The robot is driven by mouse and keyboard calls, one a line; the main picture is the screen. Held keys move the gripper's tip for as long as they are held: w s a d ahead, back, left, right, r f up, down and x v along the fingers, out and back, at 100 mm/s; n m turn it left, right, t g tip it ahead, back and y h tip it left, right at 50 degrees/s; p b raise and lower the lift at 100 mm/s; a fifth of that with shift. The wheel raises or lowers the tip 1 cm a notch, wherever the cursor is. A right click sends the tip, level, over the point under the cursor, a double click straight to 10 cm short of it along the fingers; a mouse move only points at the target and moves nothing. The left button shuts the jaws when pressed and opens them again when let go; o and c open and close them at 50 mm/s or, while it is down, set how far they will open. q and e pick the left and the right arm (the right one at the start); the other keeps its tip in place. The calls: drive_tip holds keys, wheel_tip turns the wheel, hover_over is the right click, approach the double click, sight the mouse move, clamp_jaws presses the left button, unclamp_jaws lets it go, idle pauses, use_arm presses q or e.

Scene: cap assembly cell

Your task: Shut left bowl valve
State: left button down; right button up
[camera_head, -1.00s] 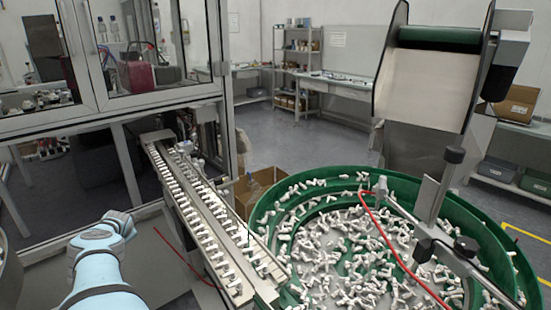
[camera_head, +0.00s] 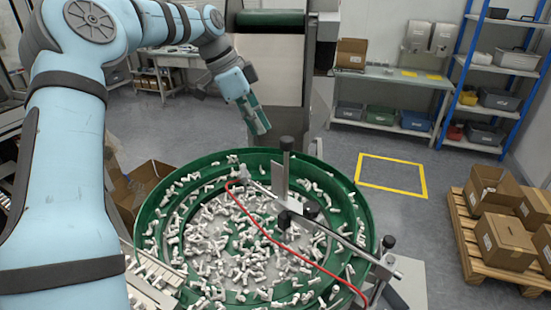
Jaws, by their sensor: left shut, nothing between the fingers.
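A green feeder bowl (camera_head: 345,190) full of small white parts stands in the lower middle. I cannot make out which fitting is the valve. My left arm reaches in from the left, and my left gripper (camera_head: 264,129) points down and to the right, above and behind the bowl's far rim, in front of the hopper post. Its fingers are shut and empty, and it appears apart from the bowl. My right gripper is not in view.
A hopper with a green roller (camera_head: 270,18) rises behind the bowl, close to my left gripper. A linear track (camera_head: 150,280) lies at the lower left, partly hidden by my arm. Cardboard boxes (camera_head: 503,240) on a pallet stand at the right. Floor inside the yellow marking (camera_head: 392,160) is clear.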

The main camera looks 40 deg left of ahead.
sight(244, 174)
use_arm(q)
drive_tip(key=shift+g, duration=0.4)
drive_tip(key=f, duration=0.3)
drive_tip(key=f+p, duration=0.1)
drive_tip(key=f, duration=0.3)
drive_tip(key=s+f+p, duration=0.1)
drive_tip(key=f, duration=0.2)
drive_tip(key=shift+a+f, duration=0.15)
drive_tip(key=shift+f, duration=0.1)
drive_tip(key=shift+s+a, duration=0.2)
drive_tip(key=shift+f, duration=0.15)
drive_tip(key=shift+w+d, duration=0.15)
